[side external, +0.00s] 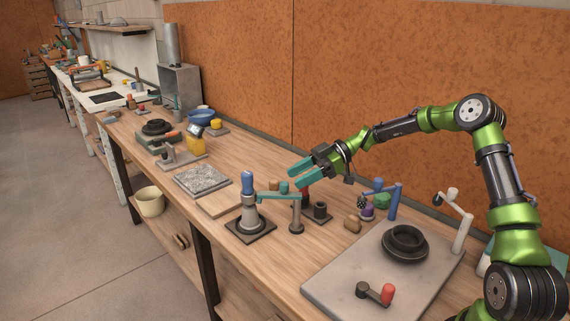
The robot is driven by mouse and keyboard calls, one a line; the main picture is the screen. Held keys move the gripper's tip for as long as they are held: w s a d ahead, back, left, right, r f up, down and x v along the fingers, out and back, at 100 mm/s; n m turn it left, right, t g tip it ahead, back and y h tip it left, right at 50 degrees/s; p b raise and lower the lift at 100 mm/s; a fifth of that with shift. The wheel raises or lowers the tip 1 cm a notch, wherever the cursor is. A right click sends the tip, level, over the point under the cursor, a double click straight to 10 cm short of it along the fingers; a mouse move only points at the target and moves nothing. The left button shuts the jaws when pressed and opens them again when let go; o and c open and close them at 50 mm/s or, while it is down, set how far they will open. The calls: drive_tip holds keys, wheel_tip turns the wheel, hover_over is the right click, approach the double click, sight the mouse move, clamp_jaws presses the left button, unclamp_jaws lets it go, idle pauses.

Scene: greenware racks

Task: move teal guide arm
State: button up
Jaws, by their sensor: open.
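The teal guide arm (276,196) is a thin bar on a short grey-brown post (297,217) near the middle of the bench. It reaches left from the post toward a grey cone-shaped stand with a blue top (248,183), on a dark square base; I cannot tell whether they touch. A small teal knob (284,187) shows at or just behind the bar. My gripper (294,177), with teal fingers, is open and empty. It appears above and slightly behind the guide arm, pointing left, with a visible gap between them.
A dark red post and a dark cup (320,211) stand behind the guide arm. A blue post with an arm (395,202) is to the right. A speckled tile (202,180) lies left.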

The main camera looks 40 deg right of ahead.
sight(284, 182)
drive_tip(key=shift+x, duration=2.6)
clamp_jaws()
